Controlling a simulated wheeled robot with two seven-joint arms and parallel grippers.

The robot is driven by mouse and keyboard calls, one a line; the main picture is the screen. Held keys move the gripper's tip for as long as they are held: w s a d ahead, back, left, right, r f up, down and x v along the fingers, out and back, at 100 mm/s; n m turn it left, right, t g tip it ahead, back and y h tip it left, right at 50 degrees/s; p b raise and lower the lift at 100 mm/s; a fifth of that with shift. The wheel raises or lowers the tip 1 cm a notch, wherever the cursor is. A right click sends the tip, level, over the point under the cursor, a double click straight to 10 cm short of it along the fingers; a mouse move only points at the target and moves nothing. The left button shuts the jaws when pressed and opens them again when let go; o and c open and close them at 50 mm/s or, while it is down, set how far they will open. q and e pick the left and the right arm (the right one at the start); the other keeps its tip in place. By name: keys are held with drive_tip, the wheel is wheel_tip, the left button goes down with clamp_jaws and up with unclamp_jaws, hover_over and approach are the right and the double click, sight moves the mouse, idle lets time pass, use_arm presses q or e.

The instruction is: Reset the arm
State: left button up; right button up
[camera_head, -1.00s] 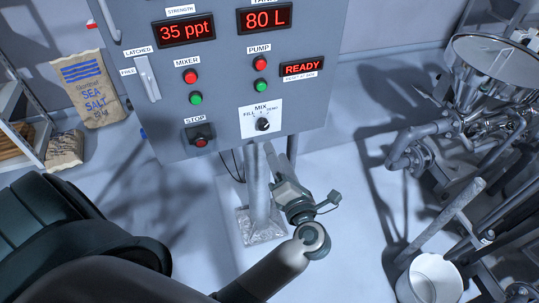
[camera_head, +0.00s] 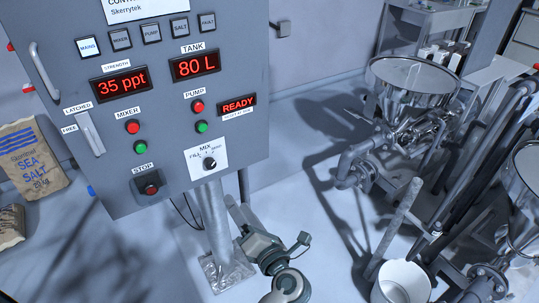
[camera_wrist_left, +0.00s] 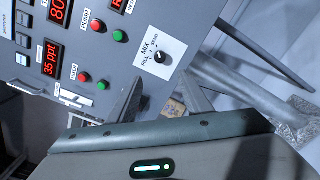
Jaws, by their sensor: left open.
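The rest of my left arm leaves the head view at the bottom edge. My right gripper is not in view.
Displays read 35 ppt, 80 L and READY. A red STOP button (camera_head: 151,189) is low on the panel. Sea salt bags (camera_head: 30,160) are at left. A steel hopper (camera_head: 410,90), pipework and a white bucket (camera_head: 402,284) stand at right. Floor between is clear.

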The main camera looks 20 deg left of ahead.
use_arm(q)
drive_tip(key=w+d+f+m+t+h, duration=0.1)
drive_tip(key=d+f+m+t+h, duration=0.35)
drive_tip(key=f+m, duration=0.55)
drive_tip(key=w+d+f+m+t+h, duration=0.25)
drive_tip(key=f+m+h, duration=0.25)
drive_tip(key=f+m, duration=0.4)
drive_tip(key=s+d+f+m+g+h, duration=0.1)
drive_tip(key=s+f+m+g+h, duration=0.2)
drive_tip(key=f, duration=0.7)
drive_tip(key=s+d+f+m+g+h, duration=0.1)
drive_tip(key=s+d+f+m+h, duration=0.1)
drive_tip(key=s+f+m, duration=0.55)
drive_tip(key=s+a+f+m+g, duration=0.2)
drive_tip(key=s+f+g, duration=0.2)
drive_tip(key=s+f, duration=0.5)
drive_tip(key=s+a+f+m+g, duration=0.2)
drive_tip(key=s+f+g, duration=0.1)
drive_tip(key=s+f, duration=0.65)
drive_tip(key=s+a+f+m+g, duration=0.2)
drive_tip(key=s+a+f+g, duration=0.1)
drive_tip(key=s, duration=0.7)
drive_tip(key=s+a+f+m+g+y+b, duration=0.1)
drive_tip(key=s+a+f+g, duration=0.2)
drive_tip(key=s, duration=0.6)
wheel_tip(320, 180, down, 4)
drive_tip(key=a, duration=0.2)
drive_tip(key=shift+s+a+r+m+g, duration=0.25)
drive_tip(key=shift+s+a+m+g, duration=0.05)
drive_tip(key=shift+s+m, duration=0.1)
